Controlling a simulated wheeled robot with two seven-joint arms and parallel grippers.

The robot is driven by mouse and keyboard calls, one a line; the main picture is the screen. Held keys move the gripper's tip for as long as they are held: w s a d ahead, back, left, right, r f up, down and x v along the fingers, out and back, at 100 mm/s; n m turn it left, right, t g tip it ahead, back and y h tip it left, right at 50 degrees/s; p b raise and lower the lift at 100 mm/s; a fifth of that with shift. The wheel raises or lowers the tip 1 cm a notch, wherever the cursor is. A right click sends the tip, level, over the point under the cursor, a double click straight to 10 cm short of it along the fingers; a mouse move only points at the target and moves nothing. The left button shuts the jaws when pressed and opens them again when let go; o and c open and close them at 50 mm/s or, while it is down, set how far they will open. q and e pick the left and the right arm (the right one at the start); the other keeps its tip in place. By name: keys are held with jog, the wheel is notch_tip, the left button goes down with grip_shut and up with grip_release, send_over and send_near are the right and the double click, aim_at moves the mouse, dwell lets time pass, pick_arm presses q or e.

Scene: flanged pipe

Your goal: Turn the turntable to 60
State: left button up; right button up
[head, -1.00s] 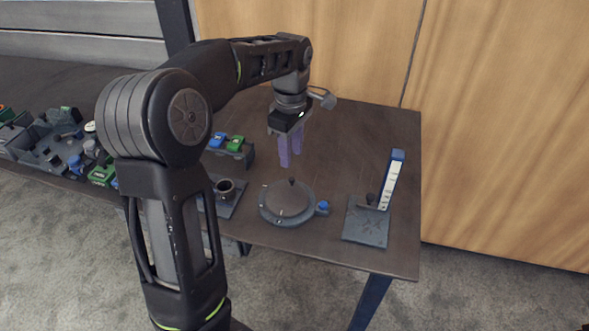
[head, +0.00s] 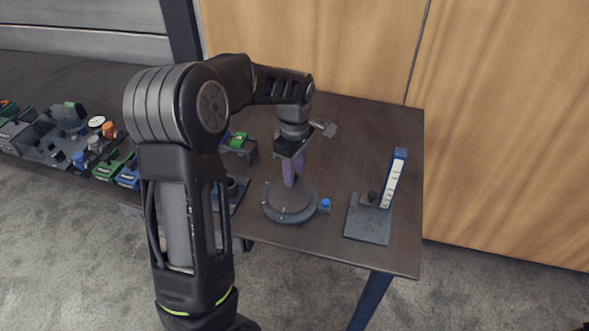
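The turntable (head: 288,203) is a round dark grey disc on a wider ring base, standing near the front edge of the table. A blue knob (head: 325,204) sits on a small block at its right side. My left gripper (head: 291,183) points down over the disc, its purple fingertips at the small central knob. The fingers hide that knob, and I cannot tell whether they touch it or how far apart they are. Marks on the ring are too small to read. My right gripper is out of view.
A grey plate with an upright white scale (head: 391,184) and blue cap stands on the right. A green block (head: 239,140) and a cup fixture (head: 233,187) are on the left, partly behind my arm. Several bins of parts (head: 66,140) lie far left. The table's back right is clear.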

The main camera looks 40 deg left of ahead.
aim_at(307, 192)
pick_arm(q)
jog(key=shift+c, duration=0.6)
grip_shut()
jog(key=shift+d, duration=0.1)
jog(key=m, duration=0.1)
jog(key=d+m, duration=0.1)
jog(key=m, duration=0.1)
jog(key=shift+w, duration=0.15)
jog(key=d+m, duration=0.1)
jog(key=m, duration=0.2)
jog(key=shift+d+b, duration=0.1)
jog(key=shift+b, duration=0.25)
jog(key=m, duration=0.2)
jog(key=d+m, duration=0.1)
jog(key=m, duration=0.1)
jog(key=s+d+m, duration=0.1)
jog(key=m, duration=0.1)
jog(key=shift+b, duration=0.3)
